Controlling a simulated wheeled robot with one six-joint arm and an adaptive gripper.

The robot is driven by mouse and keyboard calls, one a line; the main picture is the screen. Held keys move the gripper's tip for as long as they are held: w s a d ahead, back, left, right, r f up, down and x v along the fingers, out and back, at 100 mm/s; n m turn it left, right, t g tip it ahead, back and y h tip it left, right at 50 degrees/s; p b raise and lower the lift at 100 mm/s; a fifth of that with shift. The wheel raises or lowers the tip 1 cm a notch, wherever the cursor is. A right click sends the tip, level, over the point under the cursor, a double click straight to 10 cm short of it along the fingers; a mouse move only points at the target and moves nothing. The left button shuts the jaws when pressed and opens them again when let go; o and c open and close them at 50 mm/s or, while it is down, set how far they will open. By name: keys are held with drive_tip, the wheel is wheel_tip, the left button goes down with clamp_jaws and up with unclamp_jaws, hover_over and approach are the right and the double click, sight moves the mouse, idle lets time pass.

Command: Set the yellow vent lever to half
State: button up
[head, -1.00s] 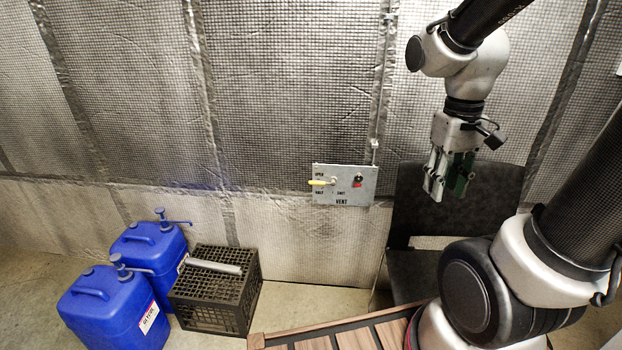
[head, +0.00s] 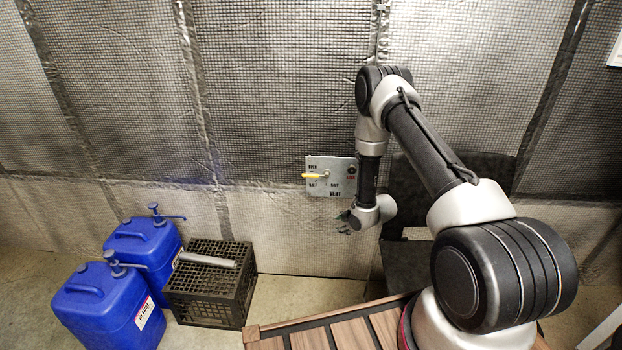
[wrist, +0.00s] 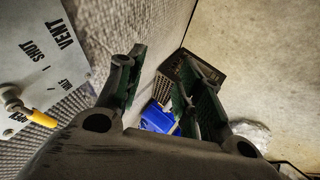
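The grey vent panel (head: 340,184) is on the quilted wall. Its yellow lever (head: 313,176) sticks out to the left, roughly level, between the OPEN label above and the HALF label below. In the wrist view the lever (wrist: 38,117) is at the left edge, on the white-looking panel (wrist: 35,45). My gripper (head: 346,222) is just below the panel in the head view, partly hidden behind my wrist. In the wrist view my gripper (wrist: 163,60) has its green-padded fingers spread with nothing between them. The lever is outside the fingers, apart from them.
Blue jugs (head: 110,310) and a black crate (head: 205,308) with a grey cylinder (head: 207,260) on it stand on the floor at lower left. A slatted wooden surface (head: 350,333) is in front. A dark chair-like thing (head: 485,170) is right of the panel.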

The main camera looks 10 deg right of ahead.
drive_tip(key=w+a+r+n+t+y, duration=0.2)
drive_tip(key=w+a+r+n+t, duration=0.15)
drive_tip(key=w+r, duration=0.35)
drive_tip(key=n+t+y, duration=0.2)
drive_tip(key=n+t, duration=0.1)
drive_tip(key=n, duration=0.1)
approach(309, 176)
drive_tip(key=x, duration=0.8)
drive_tip(key=shift+w+a+f, duration=0.15)
drive_tip(key=shift+w, duration=0.2)
clamp_jaws()
